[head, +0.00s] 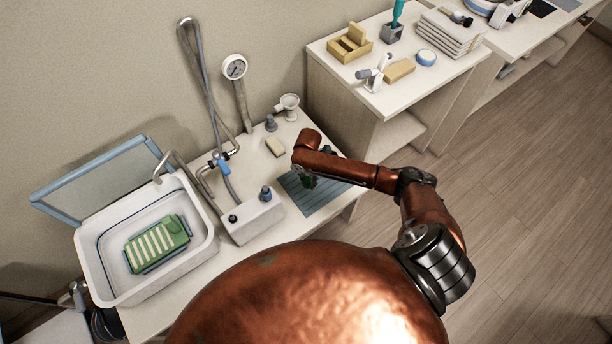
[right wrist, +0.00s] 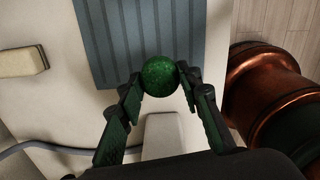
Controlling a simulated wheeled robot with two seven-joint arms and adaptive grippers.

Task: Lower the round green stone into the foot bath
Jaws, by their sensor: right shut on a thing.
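The round green stone (right wrist: 160,76) is dark green and speckled. In the right wrist view it sits between the fingertips of my right gripper (right wrist: 160,84), which is shut on it. In the head view my right gripper (head: 309,181) is over the blue ribbed mat (head: 318,201), largely hidden by my arm. I cannot tell how high the stone is above the mat. The foot bath (head: 205,252) is a white basin at the left of the counter, with a green slatted block (head: 158,244) inside. My left gripper is not in view.
A white box with knobs (head: 252,219) stands between basin and mat. A curved tap (head: 165,165) and a hose with a blue valve (head: 218,162) rise behind it. A cream block (head: 275,146) lies behind the mat; it also shows in the right wrist view (right wrist: 22,61).

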